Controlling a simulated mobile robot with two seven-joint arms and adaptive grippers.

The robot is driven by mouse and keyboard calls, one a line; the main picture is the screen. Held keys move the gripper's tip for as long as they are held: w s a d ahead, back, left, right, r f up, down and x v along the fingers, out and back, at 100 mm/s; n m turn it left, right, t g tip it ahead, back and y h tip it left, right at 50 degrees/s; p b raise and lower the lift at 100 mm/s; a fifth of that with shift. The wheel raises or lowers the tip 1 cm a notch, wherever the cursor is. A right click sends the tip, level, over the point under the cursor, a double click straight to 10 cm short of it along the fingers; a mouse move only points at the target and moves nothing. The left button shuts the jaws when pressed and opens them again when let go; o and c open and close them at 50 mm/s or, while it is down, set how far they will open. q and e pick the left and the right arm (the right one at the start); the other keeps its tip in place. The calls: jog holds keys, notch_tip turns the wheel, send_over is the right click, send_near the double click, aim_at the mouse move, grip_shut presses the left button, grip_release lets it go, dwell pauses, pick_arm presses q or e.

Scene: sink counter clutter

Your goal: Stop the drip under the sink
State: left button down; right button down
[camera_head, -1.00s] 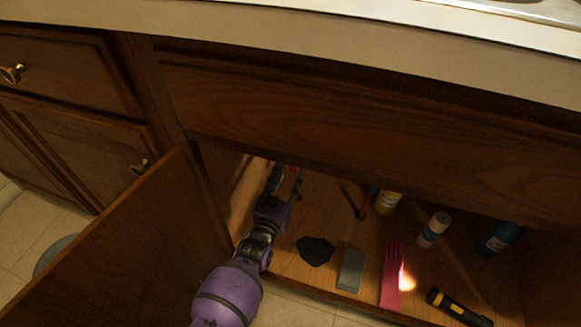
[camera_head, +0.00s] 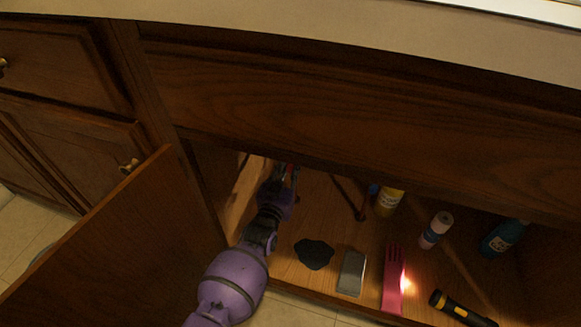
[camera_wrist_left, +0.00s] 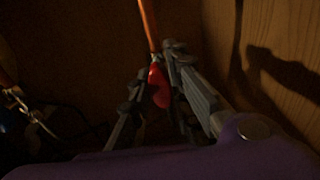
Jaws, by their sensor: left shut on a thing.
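My left gripper (camera_wrist_left: 160,88) is inside the open cabinet under the sink, near its left wall. In the left wrist view its fingers are shut on a red valve handle (camera_wrist_left: 159,86), which sits at the lower end of a copper pipe (camera_wrist_left: 148,25). In the head view the gripper (camera_head: 283,174) is partly under the cabinet's upper edge, so the handle is mostly hidden. I cannot see any drip. My right gripper is not in view.
On the cabinet floor are a grey block (camera_head: 351,273), a pink glove (camera_head: 393,280), a black-yellow flashlight (camera_head: 462,308), a yellow bottle (camera_head: 388,202), a white canister (camera_head: 436,230) and a blue bottle (camera_head: 503,237). The open door (camera_head: 120,250) stands left of my arm.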

pick_arm(q)
jog(key=shift+m, duration=0.7)
jog(key=c, duration=1.6)
grip_release()
jog(key=v, duration=1.2)
